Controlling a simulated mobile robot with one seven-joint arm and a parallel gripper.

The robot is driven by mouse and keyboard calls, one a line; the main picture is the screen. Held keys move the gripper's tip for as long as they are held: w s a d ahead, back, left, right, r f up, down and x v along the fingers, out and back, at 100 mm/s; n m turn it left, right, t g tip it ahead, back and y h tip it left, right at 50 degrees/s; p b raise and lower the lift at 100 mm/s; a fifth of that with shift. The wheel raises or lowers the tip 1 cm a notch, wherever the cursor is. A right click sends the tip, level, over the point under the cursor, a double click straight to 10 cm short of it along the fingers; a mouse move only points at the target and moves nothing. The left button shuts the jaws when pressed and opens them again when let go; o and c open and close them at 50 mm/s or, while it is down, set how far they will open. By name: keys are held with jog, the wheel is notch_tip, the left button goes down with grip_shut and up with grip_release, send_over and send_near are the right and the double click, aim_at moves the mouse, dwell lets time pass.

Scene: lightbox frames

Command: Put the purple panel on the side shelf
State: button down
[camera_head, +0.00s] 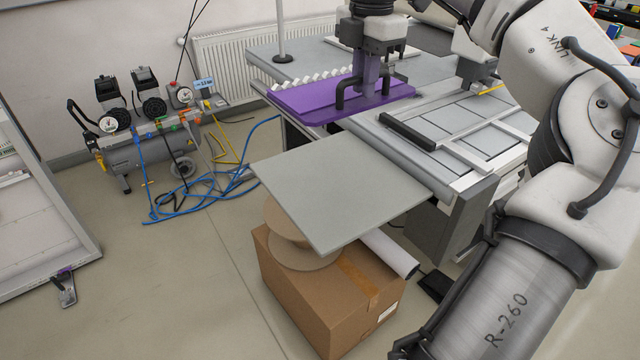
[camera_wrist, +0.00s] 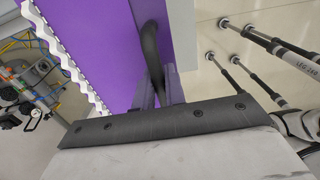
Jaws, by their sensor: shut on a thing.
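The purple panel (camera_head: 310,101) lies flat, or nearly so, at the left of the grey machine table in the head view. A white wavy strip runs along its far edge. The panel also fills the upper middle of the wrist view (camera_wrist: 108,60). The fingers show in the wrist view (camera_wrist: 165,92) beside a dark curved bar. I cannot tell for sure which surface is the side shelf.
A grey square board (camera_head: 340,185) rests over round discs on a cardboard box (camera_head: 315,300), in front of the machine table (camera_head: 440,120). A pale framed unit (camera_head: 40,225) stands at the left edge. A compressor (camera_head: 150,135) with blue hoses stands on the floor, with clear floor nearby.

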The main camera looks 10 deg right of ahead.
jog(key=shift+f, duration=0.15)
notch_tip(320, 180, down, 20)
jog(key=shift+a+r+p, duration=0.1)
jog(key=shift+r+p, duration=0.05)
jog(key=shift+p, duration=1)
jog(key=c, duration=1.5)
grip_release()
jog(key=shift+o, duration=0.2)
jog(key=shift+r, duration=0.1)
notch_tip(320, 180, up, 12)
jog(key=b, duration=0.1)
jog(key=shift+s+b, duration=0.15)
jog(key=shift+b, duration=0.2)
